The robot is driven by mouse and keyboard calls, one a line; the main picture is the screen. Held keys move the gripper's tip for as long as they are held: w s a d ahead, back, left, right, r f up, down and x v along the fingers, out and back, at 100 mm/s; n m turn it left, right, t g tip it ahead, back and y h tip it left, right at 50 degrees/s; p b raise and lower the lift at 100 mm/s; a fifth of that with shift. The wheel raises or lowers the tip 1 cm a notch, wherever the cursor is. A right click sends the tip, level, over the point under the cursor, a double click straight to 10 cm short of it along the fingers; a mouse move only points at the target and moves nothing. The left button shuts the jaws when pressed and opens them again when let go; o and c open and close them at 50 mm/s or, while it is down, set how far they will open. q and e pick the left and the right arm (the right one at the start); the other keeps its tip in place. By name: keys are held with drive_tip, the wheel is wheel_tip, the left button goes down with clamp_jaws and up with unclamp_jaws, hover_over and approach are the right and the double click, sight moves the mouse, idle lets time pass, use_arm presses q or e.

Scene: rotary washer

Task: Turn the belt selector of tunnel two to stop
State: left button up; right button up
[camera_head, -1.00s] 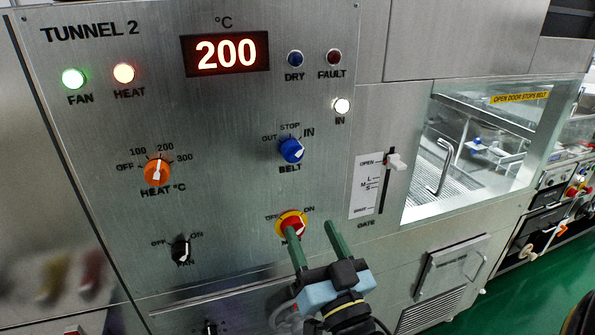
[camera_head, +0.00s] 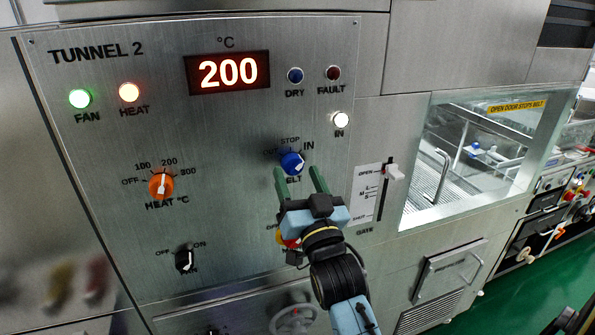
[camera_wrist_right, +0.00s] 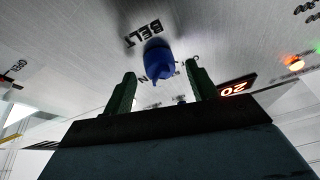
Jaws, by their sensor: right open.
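The belt selector is a blue knob (camera_head: 291,163) on the TUNNEL 2 panel, marked OUT, STOP and IN. Its white pointer mark appears turned to the right, towards IN. My right gripper (camera_head: 297,170) is open and empty. Its green fingertips are just below the knob, one to each side, in the head view. In the right wrist view the blue knob (camera_wrist_right: 158,60) shows between and just beyond the fingertips (camera_wrist_right: 161,70). I see no contact. The gripper hides part of the BELT label. My left gripper is not in view.
A red and yellow switch (camera_head: 284,238) is partly hidden behind my right gripper. The orange heat knob (camera_head: 162,184) and black fan knob (camera_head: 185,259) are to the left. The gate slider (camera_head: 393,173) is close on the right. The display (camera_head: 228,72) reads 200.

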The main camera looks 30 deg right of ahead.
drive_tip(key=shift+w+d+r, duration=0.1)
drive_tip(key=shift+w+r, duration=0.1)
drive_tip(key=shift+w, duration=0.25)
drive_tip(key=c, duration=1)
drive_tip(key=n+y+p, duration=0.1)
drive_tip(key=n, duration=0.1)
drive_tip(key=n+y+p, duration=0.1)
drive_tip(key=n+p, duration=0.1)
drive_tip(key=n+y+p, duration=0.1)
drive_tip(key=n+p, duration=0.1)
drive_tip(key=n, duration=0.1)
drive_tip(key=shift+d+r+y, duration=0.15)
drive_tip(key=shift+r+y, duration=0.1)
drive_tip(key=shift+y, duration=0.15)
drive_tip(key=shift+s+d+n+g+y+p, duration=0.15)
drive_tip(key=shift+n+y+p, duration=0.6)
drive_tip(key=shift+n, duration=0.6)
drive_tip(key=shift+w+n+g+y+p, duration=0.15)
drive_tip(key=shift+n+y+p, duration=0.3)
drive_tip(key=shift+n+p, duration=0.75)
drive_tip(key=shift+s+f+n, duration=0.1)
drive_tip(key=shift+n, duration=0.25)
